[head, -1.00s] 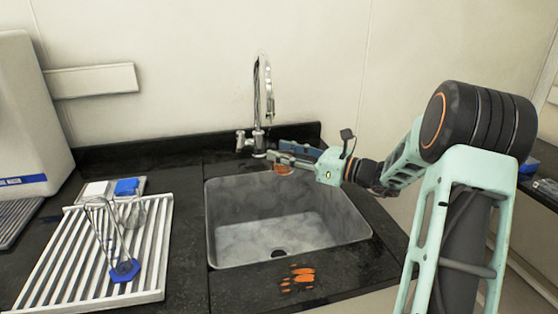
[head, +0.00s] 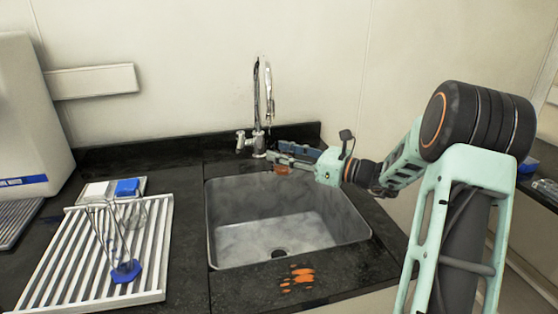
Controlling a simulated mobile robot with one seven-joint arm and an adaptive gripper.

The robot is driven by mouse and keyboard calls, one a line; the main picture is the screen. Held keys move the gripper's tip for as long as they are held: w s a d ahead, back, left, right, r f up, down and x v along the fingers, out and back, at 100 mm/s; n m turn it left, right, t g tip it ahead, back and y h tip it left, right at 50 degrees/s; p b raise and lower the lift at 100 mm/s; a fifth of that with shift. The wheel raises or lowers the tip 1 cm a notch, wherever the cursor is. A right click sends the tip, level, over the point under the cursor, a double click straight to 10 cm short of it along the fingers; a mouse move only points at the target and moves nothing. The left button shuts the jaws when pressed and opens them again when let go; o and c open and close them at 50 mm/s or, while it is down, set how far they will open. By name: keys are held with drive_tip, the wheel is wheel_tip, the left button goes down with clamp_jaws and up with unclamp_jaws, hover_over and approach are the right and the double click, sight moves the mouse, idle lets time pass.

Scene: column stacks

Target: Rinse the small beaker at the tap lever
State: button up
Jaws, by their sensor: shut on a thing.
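My gripper (head: 275,158) is over the back of the sink (head: 230,250), just right of the tap's foot. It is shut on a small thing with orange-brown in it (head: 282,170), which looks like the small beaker. Most of it is hidden by the fingers. The tap (head: 259,100) stands upright behind the sink, with its spout curving over. The tap lever (head: 240,141) is on the left of the tap's foot, apart from my gripper.
A white slatted rack (head: 60,270) left of the sink holds a glass cylinder with a blue foot (head: 124,271) and another clear glass vessel. A blue block (head: 127,187) is behind them. Orange spots (head: 298,278) mark the front counter. The sink bowl looks empty.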

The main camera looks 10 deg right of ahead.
drive_tip(key=shift+a, duration=0.1)
idle(0.3)
drive_tip(key=shift+a, duration=0.4)
drive_tip(key=shift+d, duration=0.1)
drive_tip(key=shift+d+p, duration=0.35)
drive_tip(key=shift+d, duration=0.15)
drive_tip(key=s, duration=0.8)
drive_tip(key=shift+p, duration=0.45)
drive_tip(key=shift+d, duration=0.1)
idle(1.1)
